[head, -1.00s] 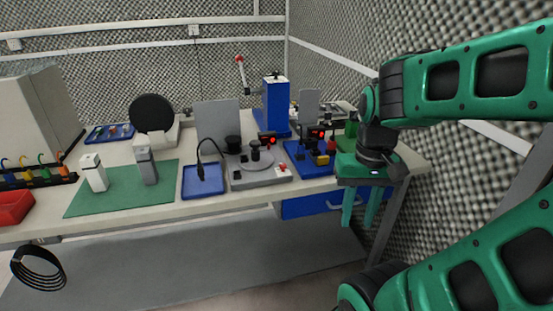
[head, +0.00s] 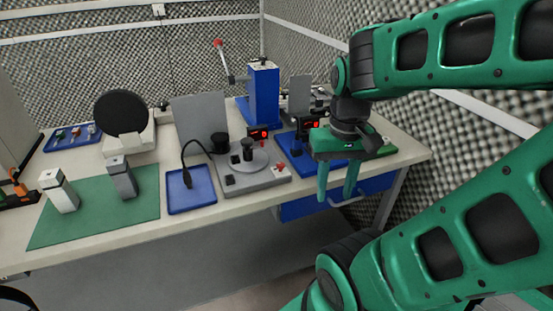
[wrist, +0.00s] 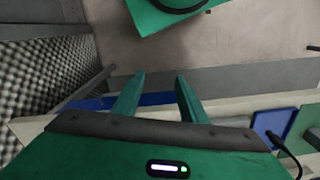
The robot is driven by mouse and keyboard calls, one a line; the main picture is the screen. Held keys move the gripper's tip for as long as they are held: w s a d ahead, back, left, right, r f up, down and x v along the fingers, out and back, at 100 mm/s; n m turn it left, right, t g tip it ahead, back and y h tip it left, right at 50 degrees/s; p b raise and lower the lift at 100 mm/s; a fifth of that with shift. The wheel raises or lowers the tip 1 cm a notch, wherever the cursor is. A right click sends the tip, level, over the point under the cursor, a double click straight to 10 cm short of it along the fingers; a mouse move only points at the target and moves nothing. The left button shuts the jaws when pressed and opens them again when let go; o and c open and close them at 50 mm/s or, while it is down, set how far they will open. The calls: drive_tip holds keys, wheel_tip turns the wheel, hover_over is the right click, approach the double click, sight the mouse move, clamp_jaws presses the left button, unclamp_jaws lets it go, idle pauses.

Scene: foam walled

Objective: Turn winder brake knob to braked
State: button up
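My gripper (head: 336,190) is open and empty, fingers pointing down, in front of the bench's right part. In the wrist view its two fingers (wrist: 158,88) are apart with nothing between them. A grey machine (head: 254,182) with a round plate, black posts and a red display stands at the front edge, left of my gripper. It has a small red-and-white part (head: 279,170) on its right. A blue-based machine (head: 284,143) with a red display stands behind my gripper, which partly hides it. I cannot tell for sure which is the winder, and no brake knob is clearly readable.
A blue tray (head: 190,202) with a black cabled tool and a green mat (head: 98,218) with two small upright devices lie to the left. A blue press (head: 264,92) with a red-tipped lever stands behind. A blue drawer (head: 299,207) hangs under the bench edge. The foam wall (head: 330,45) is at right.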

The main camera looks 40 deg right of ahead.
drive_tip(key=w+r+n, duration=0.4)
drive_tip(key=w+n, duration=0.3)
drive_tip(key=w, duration=0.2)
drive_tip(key=r+n, duration=0.1)
drive_tip(key=n, duration=0.8)
hover_over(279, 163)
wheel_tip(279, 163, down, 9)
drive_tip(key=shift+s+f, duration=0.15)
drive_tip(key=shift+f, duration=0.05)
clamp_jaws()
